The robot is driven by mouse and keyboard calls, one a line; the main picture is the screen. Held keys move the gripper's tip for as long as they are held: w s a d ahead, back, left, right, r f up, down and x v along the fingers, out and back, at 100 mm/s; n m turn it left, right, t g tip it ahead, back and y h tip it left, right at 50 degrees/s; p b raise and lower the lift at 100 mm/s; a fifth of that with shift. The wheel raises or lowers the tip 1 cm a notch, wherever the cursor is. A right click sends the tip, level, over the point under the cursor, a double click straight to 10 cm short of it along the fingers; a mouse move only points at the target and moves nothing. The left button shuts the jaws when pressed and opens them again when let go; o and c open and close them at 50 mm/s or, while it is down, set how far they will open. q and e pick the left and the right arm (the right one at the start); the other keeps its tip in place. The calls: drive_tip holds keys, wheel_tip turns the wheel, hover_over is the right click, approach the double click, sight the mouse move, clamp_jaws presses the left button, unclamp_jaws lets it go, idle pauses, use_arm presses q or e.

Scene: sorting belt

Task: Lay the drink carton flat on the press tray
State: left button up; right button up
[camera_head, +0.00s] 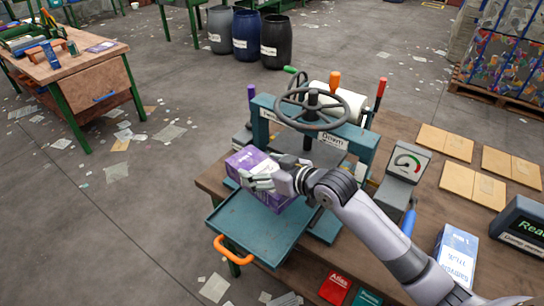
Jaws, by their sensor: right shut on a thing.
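The purple drink carton (246,160) is at the press, over the back left part of the teal press tray (239,231). My right gripper (258,182) is shut on the carton and covers part of it. The carton's underside is hidden, so I cannot tell whether it touches the tray. The tray has an orange handle (229,251) at its front left and its front part is bare. The teal press (262,122) with its grey handwheel (318,108) stands just behind the carton. My left gripper is not in view.
A gauge box (407,163) and a blue and white carton (457,252) stand to the right of my right arm. Cardboard pieces (446,141) lie at the table's back right. Red and teal packets (335,288) lie near the front. Upright levers rise around the press.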

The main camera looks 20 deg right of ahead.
sight(273, 170)
drive_tip(key=d+f+p, duration=0.2)
drive_tip(key=shift+w+d+f, duration=0.2)
drive_tip(key=shift+w+d, duration=0.15)
drive_tip(key=shift+d+f, duration=0.15)
drive_tip(key=shift+f, duration=0.05)
drive_tip(key=shift+f+b, duration=0.9)
drive_tip(key=shift+b, duration=0.05)
wheel_tip(273, 170, down, 5)
drive_tip(key=b, duration=0.5)
drive_tip(key=shift+f, duration=0.2)
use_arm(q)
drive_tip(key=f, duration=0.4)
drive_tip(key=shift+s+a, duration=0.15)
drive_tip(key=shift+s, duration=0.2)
use_arm(e)
drive_tip(key=shift+f, duration=0.35)
drive_tip(key=o, duration=1)
